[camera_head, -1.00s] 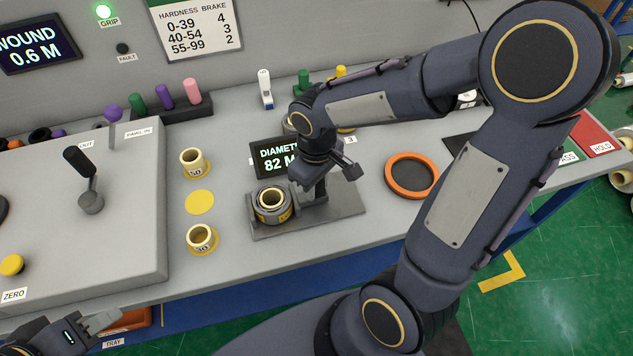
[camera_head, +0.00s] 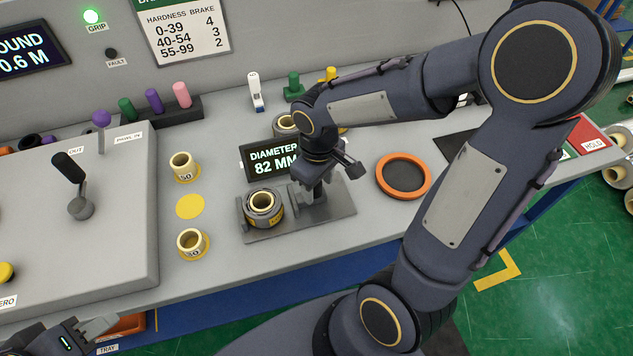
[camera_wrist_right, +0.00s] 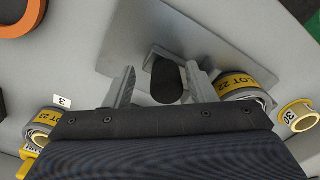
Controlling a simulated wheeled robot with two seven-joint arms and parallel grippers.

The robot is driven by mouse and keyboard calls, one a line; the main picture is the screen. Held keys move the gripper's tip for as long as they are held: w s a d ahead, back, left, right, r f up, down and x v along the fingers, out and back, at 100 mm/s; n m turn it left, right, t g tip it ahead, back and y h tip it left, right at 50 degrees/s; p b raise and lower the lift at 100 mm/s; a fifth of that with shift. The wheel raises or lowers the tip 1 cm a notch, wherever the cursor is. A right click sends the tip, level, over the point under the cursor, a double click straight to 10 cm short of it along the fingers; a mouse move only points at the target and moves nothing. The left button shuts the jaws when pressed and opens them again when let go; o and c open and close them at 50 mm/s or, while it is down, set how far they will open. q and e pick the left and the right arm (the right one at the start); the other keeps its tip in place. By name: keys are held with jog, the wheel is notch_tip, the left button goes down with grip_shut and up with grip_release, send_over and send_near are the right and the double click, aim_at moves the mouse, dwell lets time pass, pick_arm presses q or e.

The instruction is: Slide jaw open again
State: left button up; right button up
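The gauge's grey base plate (camera_head: 335,218) lies mid-bench. A wrapped roll (camera_head: 262,222) with a yellow band stands upright on its left part, beside the grey sliding jaw (camera_head: 300,198); any narrow gap is hard to judge. The roll also shows in the wrist view (camera_wrist_right: 238,87). My right gripper (camera_head: 335,178) is over the jaw. In the wrist view its two fingers (camera_wrist_right: 160,90) stand apart on either side of the jaw's dark knob (camera_wrist_right: 166,80), with space visible on both sides. My left gripper (camera_head: 95,327) is low at the left corner; its fingertips are unclear.
The display (camera_head: 272,160) behind the gauge reads 82 MM. An orange ring (camera_head: 427,187) lies right of the plate. Two cream cores (camera_head: 184,168) stand to the left. Another wrapped roll (camera_head: 284,124) is behind the display. The lever console (camera_head: 110,220) fills the left.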

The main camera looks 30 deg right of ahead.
jog(key=shift+a, duration=0.1)
notch_tip(320, 180, up, 8)
jog(key=shift+f+p, duration=0.1)
jog(key=shift+p, duration=0.25)
dwell(0.5)
jog(key=s+a+r+m+t+y, duration=0.2)
jog(key=s+m+t, duration=0.3)
jog(key=s, duration=0.6)
jog(key=shift+s+r+m+t+y, duration=0.2)
jog(key=shift+m+t+y, duration=0.15)
jog(key=shift+y, duration=0.55)
jog(key=shift+a, duration=0.1)
